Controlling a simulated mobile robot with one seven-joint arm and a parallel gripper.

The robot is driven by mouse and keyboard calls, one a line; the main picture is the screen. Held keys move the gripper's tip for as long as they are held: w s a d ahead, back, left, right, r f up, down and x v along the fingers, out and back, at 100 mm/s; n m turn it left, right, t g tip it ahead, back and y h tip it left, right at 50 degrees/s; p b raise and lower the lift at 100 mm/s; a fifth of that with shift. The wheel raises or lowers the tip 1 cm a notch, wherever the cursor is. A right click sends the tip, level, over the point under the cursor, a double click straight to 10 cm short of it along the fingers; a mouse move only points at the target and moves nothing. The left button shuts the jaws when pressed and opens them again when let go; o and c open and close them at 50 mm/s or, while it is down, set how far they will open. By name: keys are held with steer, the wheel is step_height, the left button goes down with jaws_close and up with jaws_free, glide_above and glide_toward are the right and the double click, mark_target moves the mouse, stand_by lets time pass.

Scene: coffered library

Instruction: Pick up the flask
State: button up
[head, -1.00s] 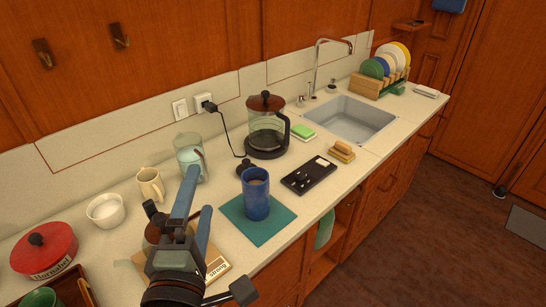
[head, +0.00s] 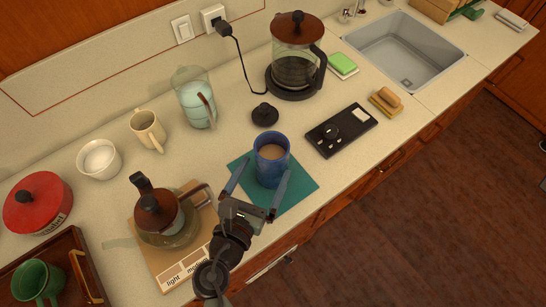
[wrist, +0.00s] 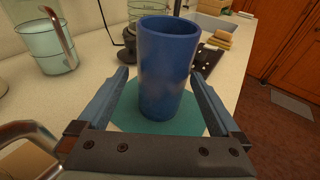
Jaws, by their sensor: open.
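The flask looks to be the blue, open-topped cylinder (head: 271,168) holding brown liquid. It stands upright on a teal mat (head: 304,192) and shows large in the wrist view (wrist: 165,75). A black lid-like piece (head: 265,115) lies on the counter behind it. My gripper (head: 267,170) is open, with one finger on each side of the flask; in the wrist view my gripper (wrist: 160,74) shows small gaps between each finger and the flask. I cannot tell whether either finger touches it.
A glass coffee pot (head: 168,228) on a board stands close at left of my arm. A black scale-like device (head: 341,130) lies right of the mat. A press (head: 296,65), a clear jug (head: 195,95) and a cream mug (head: 148,130) stand behind. The counter's front edge is near.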

mark_target(277, 148)
steer(key=x, duration=0.7)
steer(key=shift+w+d+r+p, duration=0.15)
steer(key=shift+d+p, duration=0.1)
steer(key=shift+p, duration=0.15)
steer(key=c, duration=1.6)
steer(key=shift+r, duration=0.1)
steer(key=shift+r, duration=0.15)
